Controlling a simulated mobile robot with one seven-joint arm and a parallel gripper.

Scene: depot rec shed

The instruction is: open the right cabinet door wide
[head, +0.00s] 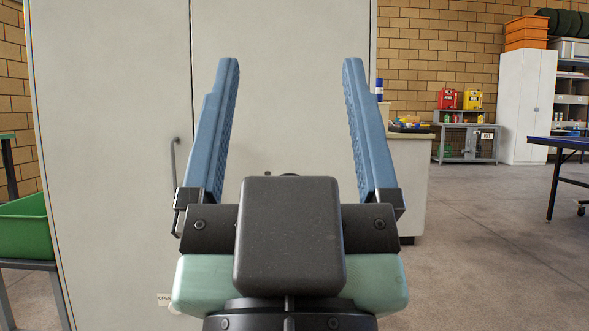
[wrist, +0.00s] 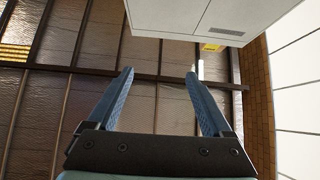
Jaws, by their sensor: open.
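A tall pale cabinet (head: 110,90) stands close in front of me in the head view, with both doors shut along a dark vertical seam. The right cabinet door (head: 285,90) is right of the seam, partly behind my gripper. A dark bar handle (head: 175,180) shows left of the seam. No handle on the right door shows; my gripper may hide it. My gripper (head: 289,62) points upward, open and empty, in front of the right door. The wrist view shows the open fingers (wrist: 160,72) below the cabinet's pale upper part (wrist: 165,20).
A green bin (head: 28,228) on a stand is at the left edge. A counter (head: 408,180) with small items stands just right of the cabinet. A blue table (head: 560,142) is at the far right. Open floor (head: 490,250) lies to the right.

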